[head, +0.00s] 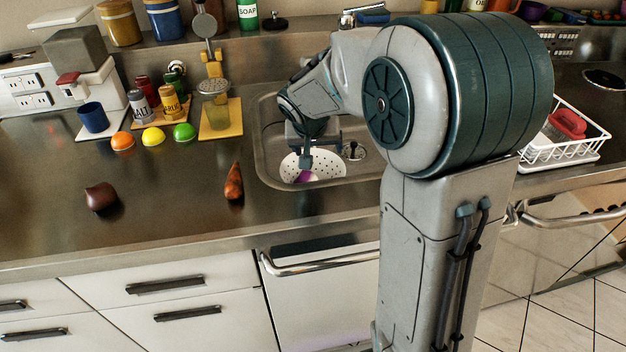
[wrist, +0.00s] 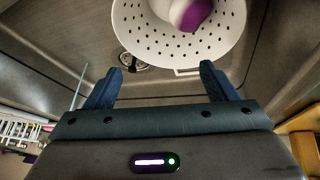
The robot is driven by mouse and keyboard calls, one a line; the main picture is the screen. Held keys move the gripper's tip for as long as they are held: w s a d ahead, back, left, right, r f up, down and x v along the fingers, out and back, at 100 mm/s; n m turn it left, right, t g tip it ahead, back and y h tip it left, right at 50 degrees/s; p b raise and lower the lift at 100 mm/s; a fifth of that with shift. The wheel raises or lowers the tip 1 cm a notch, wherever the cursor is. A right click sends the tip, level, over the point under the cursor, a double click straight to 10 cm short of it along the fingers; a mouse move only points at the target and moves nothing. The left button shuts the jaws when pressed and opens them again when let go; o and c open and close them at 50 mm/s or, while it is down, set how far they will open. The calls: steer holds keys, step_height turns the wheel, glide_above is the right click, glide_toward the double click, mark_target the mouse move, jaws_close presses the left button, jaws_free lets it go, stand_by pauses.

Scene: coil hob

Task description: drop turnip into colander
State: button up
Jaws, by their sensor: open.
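A white colander with dark holes (head: 328,163) sits in the sink; it also shows at the top of the wrist view (wrist: 150,38). A purple and white turnip (wrist: 195,14) lies inside the colander, partly cut off by the top edge of the wrist view. In the head view only a bit of the turnip's purple (head: 305,177) shows below my gripper (head: 306,160). My gripper is over the colander in the head view. In the wrist view its two blue fingers (wrist: 170,85) are wide apart with nothing between them.
The steel sink (head: 272,160) surrounds the colander, with a drain (head: 354,151) beside it. A carrot-like vegetable (head: 234,183) and a brown onion-like one (head: 101,197) lie on the counter to the left. A white dish rack (head: 562,150) stands at right.

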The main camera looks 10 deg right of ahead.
steer(key=v, duration=1.2)
steer(key=shift+p, duration=0.3)
steer(key=s+d+n+g+y+p, duration=0.2)
steer(key=s+p, duration=0.5)
steer(key=s, duration=1.4)
steer(key=shift+d+y, duration=0.4)
steer(key=shift+d, duration=0.4)
